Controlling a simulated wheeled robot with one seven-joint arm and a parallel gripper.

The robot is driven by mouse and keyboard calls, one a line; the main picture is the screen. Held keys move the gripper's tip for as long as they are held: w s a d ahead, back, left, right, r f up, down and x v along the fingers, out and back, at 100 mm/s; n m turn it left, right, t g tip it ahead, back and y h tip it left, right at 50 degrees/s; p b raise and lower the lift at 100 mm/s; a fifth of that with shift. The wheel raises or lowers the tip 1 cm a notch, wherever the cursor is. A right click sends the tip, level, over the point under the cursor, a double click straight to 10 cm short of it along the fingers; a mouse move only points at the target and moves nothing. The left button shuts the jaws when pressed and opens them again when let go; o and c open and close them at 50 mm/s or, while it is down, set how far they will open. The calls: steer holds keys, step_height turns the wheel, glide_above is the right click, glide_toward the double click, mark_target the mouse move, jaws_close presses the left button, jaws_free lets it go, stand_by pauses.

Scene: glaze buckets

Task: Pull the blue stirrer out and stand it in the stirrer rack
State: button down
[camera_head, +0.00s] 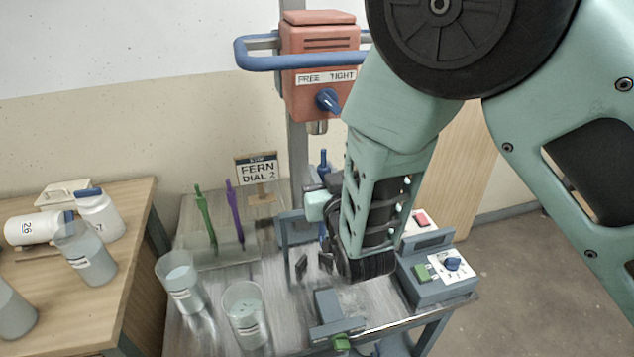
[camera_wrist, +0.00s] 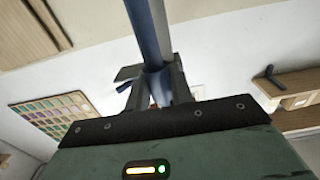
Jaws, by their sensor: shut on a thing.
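The blue stirrer (camera_head: 323,160) stands roughly upright below the mixer head, its top showing just under the chuck (camera_head: 317,127). I cannot tell whether its top is clear of the chuck. My gripper (camera_wrist: 157,82) is shut on the stirrer's blue shaft (camera_wrist: 146,32) in the wrist view. In the head view my wrist hides much of the grip and the stirrer's lower part. The stirrer rack (camera_head: 222,257) is at the back left of the metal table, with a green stirrer (camera_head: 207,215) and a purple stirrer (camera_head: 235,210) standing in it.
The orange mixer head (camera_head: 320,50), marked FREE and TIGHT, has a blue knob and rail. A FERN DIAL 2 sign (camera_head: 257,172) stands behind the rack. Two buckets (camera_head: 181,283) (camera_head: 245,315) stand at front left. A control box (camera_head: 440,270) is at right. A grey clamp (camera_head: 330,310) is in front.

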steer(key=b+v, duration=0.1)
steer(key=v, duration=0.5)
steer(key=shift+s, duration=0.3)
stand_by(0.4)
steer(key=shift+r, duration=0.1)
steer(key=shift+b, duration=0.3)
